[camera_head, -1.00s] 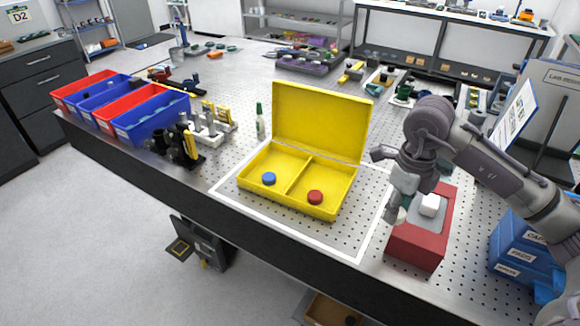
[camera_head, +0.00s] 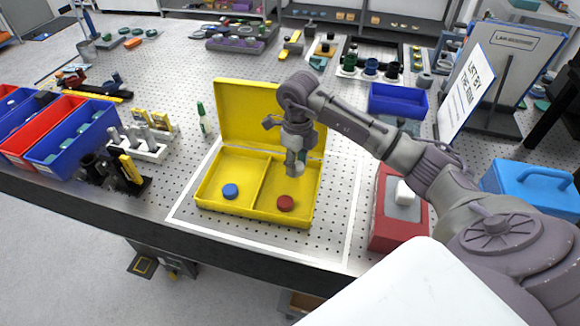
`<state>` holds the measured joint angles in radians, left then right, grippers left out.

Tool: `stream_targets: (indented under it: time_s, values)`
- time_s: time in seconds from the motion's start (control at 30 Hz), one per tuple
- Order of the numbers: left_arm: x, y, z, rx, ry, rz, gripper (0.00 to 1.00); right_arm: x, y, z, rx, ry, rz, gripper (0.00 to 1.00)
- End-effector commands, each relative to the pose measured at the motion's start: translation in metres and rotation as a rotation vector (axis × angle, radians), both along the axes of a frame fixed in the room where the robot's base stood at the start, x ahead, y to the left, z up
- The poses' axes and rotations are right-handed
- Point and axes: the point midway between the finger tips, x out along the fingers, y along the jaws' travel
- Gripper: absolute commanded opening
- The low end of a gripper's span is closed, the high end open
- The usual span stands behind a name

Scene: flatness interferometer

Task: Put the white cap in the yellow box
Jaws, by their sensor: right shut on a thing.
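The open yellow box (camera_head: 212,201) stands on the perforated table, its lid raised at the back. A divider splits it into two compartments. A blue cap (camera_head: 230,191) lies in the left compartment and a red cap (camera_head: 285,203) in the right one. My right gripper (camera_head: 296,160) points down above the right compartment. It is shut on a small pale thing, seemingly the white cap (camera_head: 294,169), which is partly hidden by the fingers. The cap appears above the box floor, behind the red cap in the picture. My left gripper is not in view.
A red block with a white piece on top (camera_head: 404,192) stands right of the box, under my right forearm. A green-tipped bottle (camera_head: 203,117) and a rack of grey cylinders (camera_head: 148,147) stand to the left. A blue tray (camera_head: 398,100) lies behind my arm.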

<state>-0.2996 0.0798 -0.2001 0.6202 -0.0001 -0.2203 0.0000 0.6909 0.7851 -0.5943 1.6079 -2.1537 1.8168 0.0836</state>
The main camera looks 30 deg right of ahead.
Motion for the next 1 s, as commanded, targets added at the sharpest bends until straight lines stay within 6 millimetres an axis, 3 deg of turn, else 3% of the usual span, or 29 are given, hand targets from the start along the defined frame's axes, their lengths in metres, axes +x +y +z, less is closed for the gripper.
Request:
stream_targets:
  time_s: [0.17,0.5,0.87,0.9,1.0]
  values:
    - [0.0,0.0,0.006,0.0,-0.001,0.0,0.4,0.015,0.004,-0.009,0.0,0.0,0.0,0.28]
    - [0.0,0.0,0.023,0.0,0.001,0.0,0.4,0.015,0.004,-0.048,0.0,0.001,-0.001,0.28]
    - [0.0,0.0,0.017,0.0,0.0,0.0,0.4,0.015,0.004,-0.054,-0.002,-0.002,-0.001,0.28]
    - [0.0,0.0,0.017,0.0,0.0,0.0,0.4,0.015,0.004,-0.054,-0.002,-0.002,-0.001,0.43]
    - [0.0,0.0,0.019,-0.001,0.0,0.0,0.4,0.015,0.004,-0.053,-0.001,-0.001,-0.001,0.59]
